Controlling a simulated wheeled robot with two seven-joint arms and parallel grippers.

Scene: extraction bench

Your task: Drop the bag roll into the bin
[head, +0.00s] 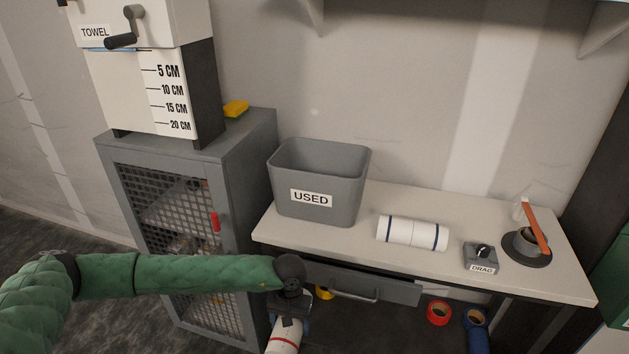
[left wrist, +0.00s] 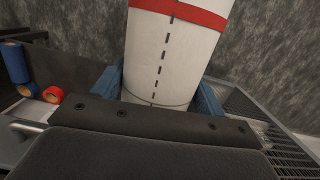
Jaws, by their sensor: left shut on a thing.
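My left gripper (head: 291,318) is in front of the bench, below the level of its top. It is shut on a white roll with a red band (head: 284,339), the bag roll, which hangs down in the lower middle of the head view. In the left wrist view the roll (left wrist: 168,55) shows a dashed line along it and sits between the blue fingers (left wrist: 160,98). The grey bin labelled USED (head: 318,184) stands upright on the left end of the bench top, above and beyond the gripper. My right gripper is not in view.
On the bench top (head: 385,205) lie a white roll with blue bands (head: 411,233), a DRAG block (head: 481,257) and a round holder (head: 530,245). A drawer (head: 360,285) is under the top. A mesh cabinet (head: 190,220) stands left. Tape rolls (head: 439,312) lie below.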

